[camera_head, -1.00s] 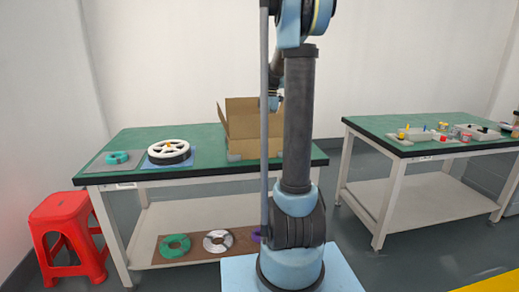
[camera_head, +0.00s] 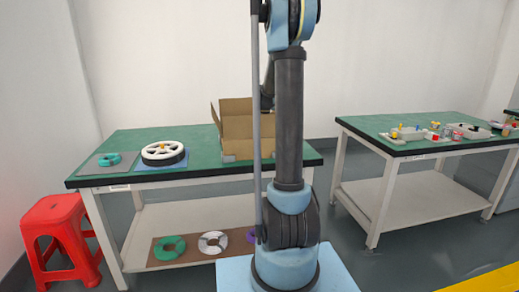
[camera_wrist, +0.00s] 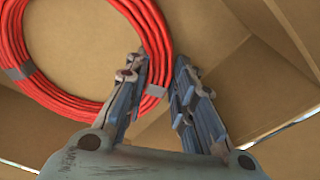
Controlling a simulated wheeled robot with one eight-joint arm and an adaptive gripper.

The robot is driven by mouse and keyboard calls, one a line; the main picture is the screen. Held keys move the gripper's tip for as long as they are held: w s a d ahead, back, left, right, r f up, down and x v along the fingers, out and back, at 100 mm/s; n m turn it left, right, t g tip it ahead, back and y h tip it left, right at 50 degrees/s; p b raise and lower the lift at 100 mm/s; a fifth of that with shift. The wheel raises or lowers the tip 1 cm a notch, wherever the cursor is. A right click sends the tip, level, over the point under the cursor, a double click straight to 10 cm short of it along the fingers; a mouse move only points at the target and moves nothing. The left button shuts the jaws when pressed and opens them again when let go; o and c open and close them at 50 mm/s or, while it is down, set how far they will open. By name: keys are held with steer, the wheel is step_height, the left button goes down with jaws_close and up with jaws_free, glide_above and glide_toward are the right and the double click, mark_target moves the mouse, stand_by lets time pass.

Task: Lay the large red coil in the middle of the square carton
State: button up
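The large red coil (camera_wrist: 93,108) fills the upper left of the wrist view, with grey tape bands on it. It is over the brown inside of the square carton (camera_wrist: 235,85); how high it is above the bottom I cannot tell. My gripper (camera_wrist: 161,62) has one finger inside the ring and one outside. The right part of the ring fills the gap between the fingers, and they appear closed on it. In the head view the carton (camera_head: 236,130) stands open on the green table, partly behind my arm. My gripper and the coil are hidden there.
A white spool (camera_head: 163,152) and a teal coil (camera_head: 109,159) on a grey sheet are on the table (camera_head: 205,178) left of the carton. More coils (camera_head: 213,242) lie on the lower shelf. A red stool (camera_head: 57,210) stands left; a second table (camera_head: 370,125) with small parts stands right.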

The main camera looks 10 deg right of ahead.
steer(key=shift+o, duration=0.7)
steer(key=shift+r, duration=0.15)
step_height(320, 180, up, 12)
steer(key=d, duration=0.1)
steer(key=shift+w+d, duration=0.2)
steer(key=shift+w, duration=0.05)
